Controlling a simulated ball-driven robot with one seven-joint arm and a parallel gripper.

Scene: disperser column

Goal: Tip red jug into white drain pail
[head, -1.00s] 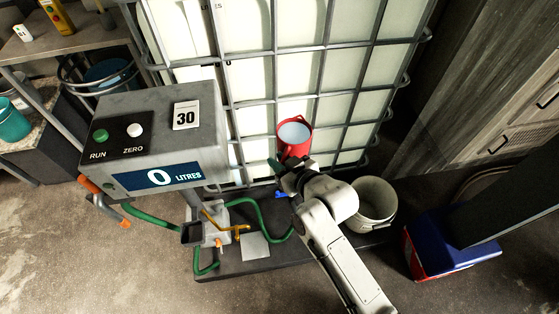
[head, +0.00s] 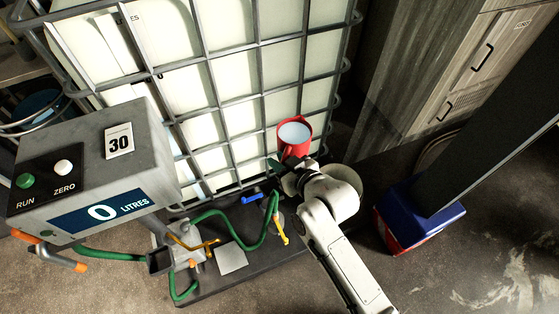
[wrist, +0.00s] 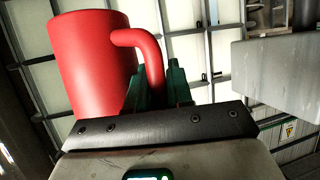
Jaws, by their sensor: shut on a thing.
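The red jug (head: 301,148) is upright in the head view, with pale liquid in it, held up in front of the caged tank. My gripper (head: 281,166) is at its lower left. In the wrist view, the green fingers (wrist: 157,85) are closed on the handle (wrist: 152,60) of the jug (wrist: 88,65). The white drain pail (head: 350,174) is mostly hidden behind my arm, just right of and below the jug in the picture. Its opening cannot be seen clearly.
The caged tank (head: 225,100) stands behind the jug. The meter box (head: 95,170) reading 0 litres is at left. A green hose (head: 215,212), a yellow-handled valve (head: 280,228) and a white card (head: 232,258) are on the dark base. A blue and red cooler (head: 415,212) is at right.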

